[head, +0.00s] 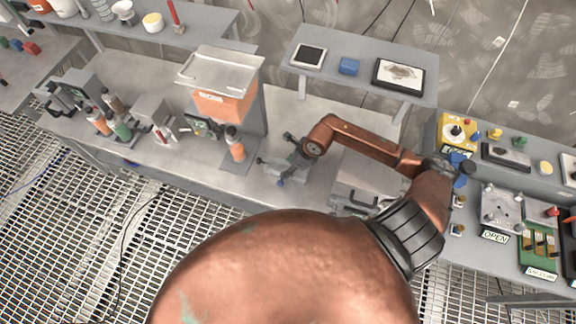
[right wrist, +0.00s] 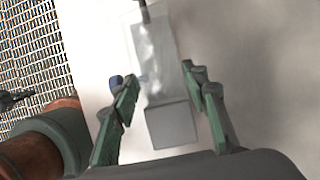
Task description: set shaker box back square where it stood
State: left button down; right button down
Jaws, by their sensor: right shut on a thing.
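My right gripper (head: 282,160) reaches down over the middle of the bench from an arm that folds round from the right. In the right wrist view my right gripper (right wrist: 160,88) has its green-padded fingers on either side of a grey box (right wrist: 170,126) with a pale, see-through upper part; I take this for the shaker box. It is shut on the box. In the head view the box is small and largely lost among the gripper's parts, so I cannot tell if it stands square or touches the bench. My left gripper is not in view.
An orange hopper (head: 222,106) under a metal tray stands left of the gripper, with an orange bottle (head: 235,146) before it. A grey case (head: 362,184) lies to the right, partly behind my arm. A raised shelf (head: 325,78) stands behind. Pale bench shows around the gripper.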

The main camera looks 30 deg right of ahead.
jog(key=shift+w, duration=0.1)
jog(key=shift+f, duration=0.15)
jog(key=c, duration=1.1)
grip_release()
jog(key=shift+c, duration=0.2)
jog(key=shift+r, duration=0.2)
jog(key=b+v, duration=0.1)
jog(key=v, duration=1.1)
jog(key=shift+r, duration=0.1)
